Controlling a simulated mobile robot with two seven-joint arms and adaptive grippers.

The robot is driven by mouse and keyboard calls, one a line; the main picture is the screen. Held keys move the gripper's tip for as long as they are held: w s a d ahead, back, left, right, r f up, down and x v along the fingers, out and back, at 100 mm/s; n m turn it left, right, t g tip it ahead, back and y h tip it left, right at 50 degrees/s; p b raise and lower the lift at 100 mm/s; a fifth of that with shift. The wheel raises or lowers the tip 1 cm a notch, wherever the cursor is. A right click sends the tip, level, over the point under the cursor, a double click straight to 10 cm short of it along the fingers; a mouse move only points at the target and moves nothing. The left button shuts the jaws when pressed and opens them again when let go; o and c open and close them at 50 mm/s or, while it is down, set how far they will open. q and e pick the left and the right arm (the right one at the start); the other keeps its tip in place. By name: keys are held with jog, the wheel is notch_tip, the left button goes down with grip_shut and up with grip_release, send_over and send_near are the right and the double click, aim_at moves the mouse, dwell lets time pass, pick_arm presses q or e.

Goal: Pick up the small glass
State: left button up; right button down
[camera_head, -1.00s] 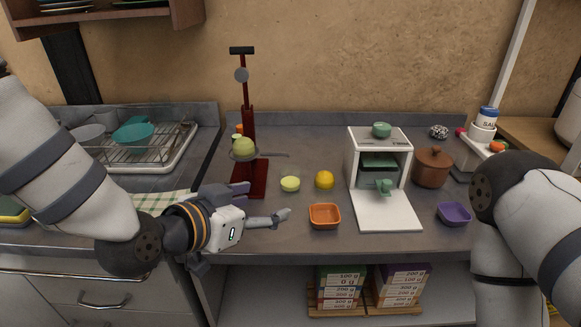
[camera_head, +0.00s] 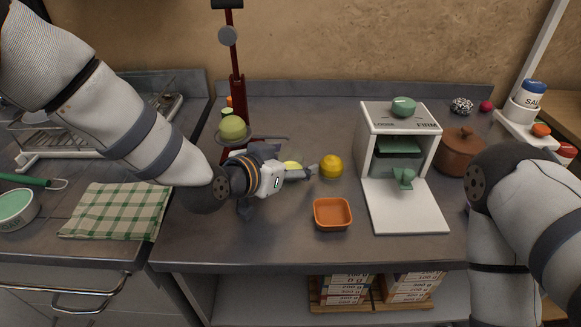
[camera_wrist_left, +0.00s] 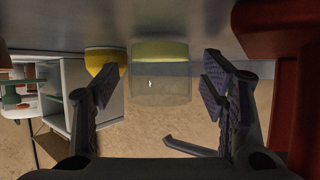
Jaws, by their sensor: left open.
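The small glass (camera_wrist_left: 160,85) is a clear cylinder with a yellow-green layer at its base, which touches the counter; the wrist picture is upside down. In the head view only the yellow-green part of the glass (camera_head: 292,165) shows, partly hidden behind my left gripper (camera_head: 303,173). In the wrist view my left gripper (camera_wrist_left: 160,88) is open, with one finger on each side of the glass and a gap at both sides. Whether the glass is fully between the fingertips or just beyond them I cannot tell. My right arm is at the right, its gripper out of view.
A dark red stand (camera_head: 238,95) with a pan rises behind and left. An orange bowl (camera_head: 333,213) lies in front, and a white machine (camera_head: 427,160) stands to the right.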

pick_arm(q)
jog(key=shift+w+r, duration=0.1)
jog(key=c, duration=1.3)
